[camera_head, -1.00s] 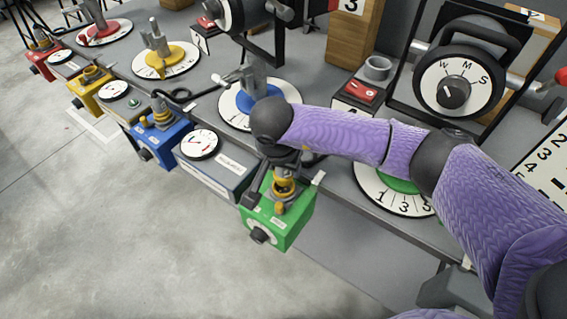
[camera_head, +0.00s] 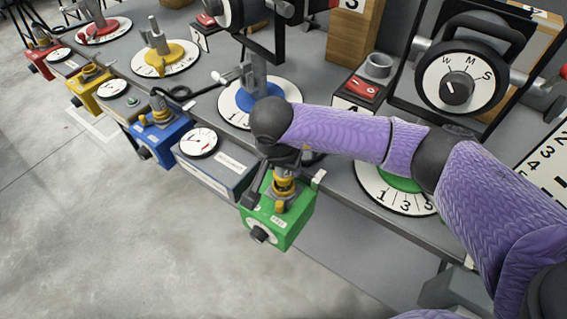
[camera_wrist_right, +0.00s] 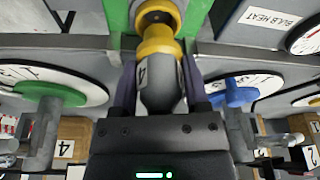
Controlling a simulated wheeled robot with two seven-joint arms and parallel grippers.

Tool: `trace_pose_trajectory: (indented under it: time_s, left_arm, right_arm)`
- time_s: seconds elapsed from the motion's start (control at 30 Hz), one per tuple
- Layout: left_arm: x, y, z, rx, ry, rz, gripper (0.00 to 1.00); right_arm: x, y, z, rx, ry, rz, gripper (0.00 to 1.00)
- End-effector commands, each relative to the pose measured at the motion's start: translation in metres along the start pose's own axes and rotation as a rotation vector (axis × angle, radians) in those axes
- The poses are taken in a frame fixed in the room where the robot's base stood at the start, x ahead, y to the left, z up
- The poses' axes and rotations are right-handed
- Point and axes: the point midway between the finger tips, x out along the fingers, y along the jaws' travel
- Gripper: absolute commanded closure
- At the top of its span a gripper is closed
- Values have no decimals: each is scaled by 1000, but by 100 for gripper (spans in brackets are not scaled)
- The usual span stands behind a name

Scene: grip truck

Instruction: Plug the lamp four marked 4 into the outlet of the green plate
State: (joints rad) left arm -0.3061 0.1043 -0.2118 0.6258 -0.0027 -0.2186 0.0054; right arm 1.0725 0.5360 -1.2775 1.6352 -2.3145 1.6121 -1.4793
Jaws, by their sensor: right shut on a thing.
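The grey plug (camera_wrist_right: 160,92) marked 4, with a yellow collar, is held between the two fingers of my right gripper (camera_wrist_right: 161,78). Its collar end is up against the round yellow-rimmed outlet (camera_wrist_right: 158,18) on the green plate (camera_wrist_right: 118,18). I cannot tell how deep it sits. In the head view the green box (camera_head: 290,222) hangs at the bench's front edge, and my right gripper (camera_head: 270,172) is just above it, partly hidden by my wrist. The yellow collar (camera_head: 285,185) shows between them. My left gripper is not in view.
Blue (camera_head: 160,135), yellow (camera_head: 92,86) and red (camera_head: 42,62) boxes line the front edge to the left. A dial box (camera_head: 215,172) stands beside the green one. Numbered discs and lamps stand behind. The floor in front is clear.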

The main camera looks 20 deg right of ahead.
Motion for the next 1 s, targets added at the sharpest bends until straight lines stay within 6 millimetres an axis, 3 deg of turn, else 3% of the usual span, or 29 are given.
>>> trace_pose_trajectory:
  time_s: [1.0]
  left_arm:
    - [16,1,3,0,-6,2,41]
  right_arm:
    - [18,0,5,0,0,-1,100]
